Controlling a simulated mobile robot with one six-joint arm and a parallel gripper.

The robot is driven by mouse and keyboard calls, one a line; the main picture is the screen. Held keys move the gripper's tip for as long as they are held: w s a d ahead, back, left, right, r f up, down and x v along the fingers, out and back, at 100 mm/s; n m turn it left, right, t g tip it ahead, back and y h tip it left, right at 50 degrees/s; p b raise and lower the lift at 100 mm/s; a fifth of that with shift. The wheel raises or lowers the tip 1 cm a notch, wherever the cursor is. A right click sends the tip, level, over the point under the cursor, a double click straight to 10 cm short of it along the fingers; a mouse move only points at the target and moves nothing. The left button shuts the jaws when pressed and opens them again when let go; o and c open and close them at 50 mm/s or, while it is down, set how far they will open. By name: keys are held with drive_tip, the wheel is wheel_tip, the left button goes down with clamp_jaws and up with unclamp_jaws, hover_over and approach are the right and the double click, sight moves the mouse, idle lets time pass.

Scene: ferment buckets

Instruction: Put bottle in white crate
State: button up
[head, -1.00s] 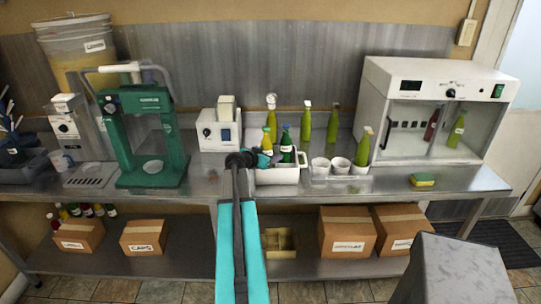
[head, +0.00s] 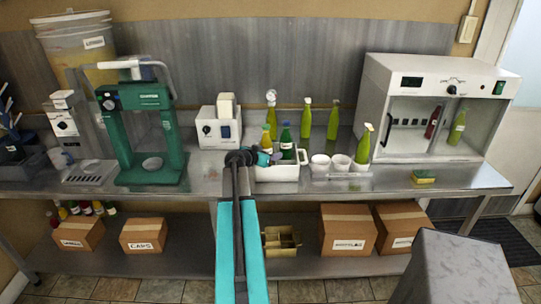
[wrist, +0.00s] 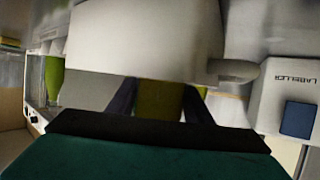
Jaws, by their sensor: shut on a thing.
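The white crate (head: 278,174) stands on the steel bench, and its wall and handle fill much of the wrist view (wrist: 145,40). My gripper (head: 262,157) is at the crate's left end. In the wrist view it is shut on a green bottle (wrist: 158,102). In the head view this looks like the yellow-green bottle (head: 266,137), upright at the crate's left side. The crate wall hides its lower part, so I cannot tell whether it touches the crate floor. A darker green bottle (head: 286,142) stands in the crate to its right.
White cups (head: 341,162) and a yellow-green bottle (head: 363,144) stand close to the crate's right. More bottles (head: 307,118) stand behind. A white labeller (head: 218,130) is to the left, with a green machine (head: 145,135) beyond it. A white cabinet (head: 433,110) is at the right.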

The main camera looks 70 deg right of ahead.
sight(266, 149)
drive_tip(key=shift+f+b, duration=0.25)
drive_tip(key=shift+b, duration=0.25)
drive_tip(key=o, duration=1.5)
drive_tip(key=shift+o, duration=0.2)
drive_tip(key=shift+r+p, duration=0.25)
drive_tip(key=shift+p, duration=0.2)
drive_tip(key=shift+r+p, duration=0.4)
drive_tip(key=shift+p, duration=0.35)
drive_tip(key=shift+w+a+r+b, duration=0.1)
drive_tip(key=shift+a+b, duration=0.2)
drive_tip(key=shift+a, duration=0.25)
drive_tip(key=b+v, duration=0.3)
drive_tip(key=v, duration=0.8)
drive_tip(key=shift+d+r, duration=0.1)
drive_tip(key=shift+r, duration=0.1)
